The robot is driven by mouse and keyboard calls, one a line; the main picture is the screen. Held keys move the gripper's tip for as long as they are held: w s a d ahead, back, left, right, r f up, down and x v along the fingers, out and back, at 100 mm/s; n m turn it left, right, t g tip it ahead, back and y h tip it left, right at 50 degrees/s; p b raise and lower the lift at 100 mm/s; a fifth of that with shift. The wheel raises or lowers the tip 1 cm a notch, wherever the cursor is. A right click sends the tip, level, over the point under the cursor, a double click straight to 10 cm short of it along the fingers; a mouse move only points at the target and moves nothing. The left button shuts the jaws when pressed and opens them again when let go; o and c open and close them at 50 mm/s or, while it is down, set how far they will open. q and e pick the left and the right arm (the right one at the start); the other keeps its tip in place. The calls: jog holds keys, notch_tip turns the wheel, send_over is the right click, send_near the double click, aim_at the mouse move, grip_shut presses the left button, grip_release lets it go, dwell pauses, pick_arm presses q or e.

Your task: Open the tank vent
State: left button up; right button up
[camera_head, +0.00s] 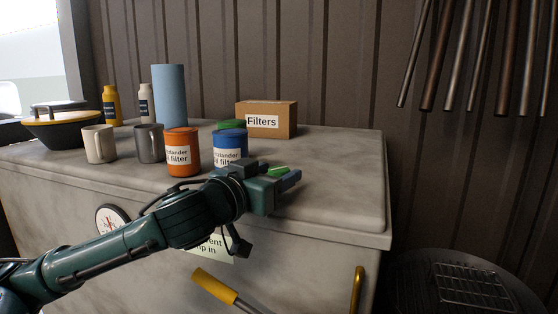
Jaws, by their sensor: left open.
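A lever with a yellow grip (215,286) and a silver rod slants down to the right on the front of the grey tank cabinet (315,262). A pale label (216,252) above it reads partly "vent" and "in"; my left arm hides the rest. I cannot tell whether this lever is the vent's handle. My left gripper (280,174) is open, over the front part of the cabinet top, above and right of the lever and apart from it. A small bright green patch shows at its fingers; I cannot tell what it is. My right gripper is out of view.
An orange filter can (182,143), a blue filter can (230,138), mugs, bottles, a blue roll (169,96) and a "Filters" box (279,119) stand on top. A round gauge (111,217) and a yellow bar (357,288) are on the front. The top's right side is clear.

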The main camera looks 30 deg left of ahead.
pick_arm(q)
jog(key=shift+w, duration=0.8)
jog(key=shift+d, duration=0.1)
jog(key=c, duration=0.9)
